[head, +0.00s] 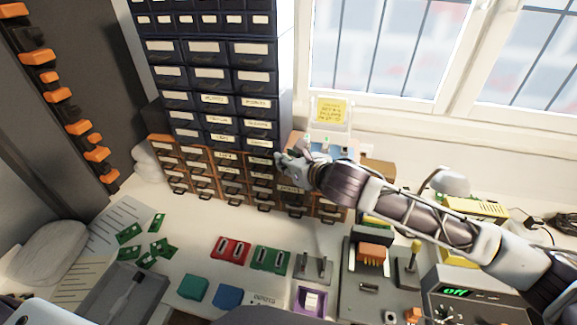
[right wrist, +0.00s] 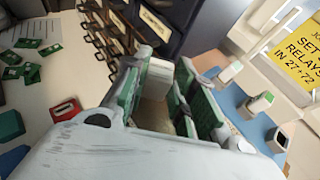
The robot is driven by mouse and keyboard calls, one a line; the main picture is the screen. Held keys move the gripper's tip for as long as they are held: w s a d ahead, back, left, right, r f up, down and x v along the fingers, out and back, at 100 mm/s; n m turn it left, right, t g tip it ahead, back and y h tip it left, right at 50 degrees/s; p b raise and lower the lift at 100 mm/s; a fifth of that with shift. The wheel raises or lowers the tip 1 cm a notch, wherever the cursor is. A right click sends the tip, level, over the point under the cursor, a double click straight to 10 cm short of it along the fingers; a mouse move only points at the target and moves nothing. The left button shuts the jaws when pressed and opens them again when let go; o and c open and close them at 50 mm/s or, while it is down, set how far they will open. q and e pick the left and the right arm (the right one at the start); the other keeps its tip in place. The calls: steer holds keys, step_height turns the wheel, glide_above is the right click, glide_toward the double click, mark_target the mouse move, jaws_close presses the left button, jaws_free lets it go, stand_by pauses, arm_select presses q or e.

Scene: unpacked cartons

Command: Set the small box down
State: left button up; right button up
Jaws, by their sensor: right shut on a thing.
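My right gripper (head: 287,164) is in front of the lower wooden drawers, above the back of the worktop. In the right wrist view its two green-faced fingers (right wrist: 160,92) are shut on a pale small box (right wrist: 156,78). The gripper body hides the near end of the box. In the head view I cannot make the box out apart from the gripper. Whether its underside touches anything is hidden. My left gripper is not in view.
Dark drawer cabinets (head: 210,75) stand on wooden drawers (head: 233,180) at the back. A yellow note (head: 331,110) stands by a blue block with switches (right wrist: 262,115). Red (head: 231,250) and green (head: 270,260) modules lie in front. White worktop is clear between the drawers and modules.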

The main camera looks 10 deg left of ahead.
steer(key=shift+f, duration=0.95)
steer(key=shift+f, duration=0.6)
steer(key=o, duration=1)
steer(key=shift+r, duration=0.1)
steer(key=shift+r+v, duration=0.15)
steer(key=shift+v, duration=2.95)
steer(key=shift+r+v, duration=0.15)
steer(key=shift+v, duration=2.95)
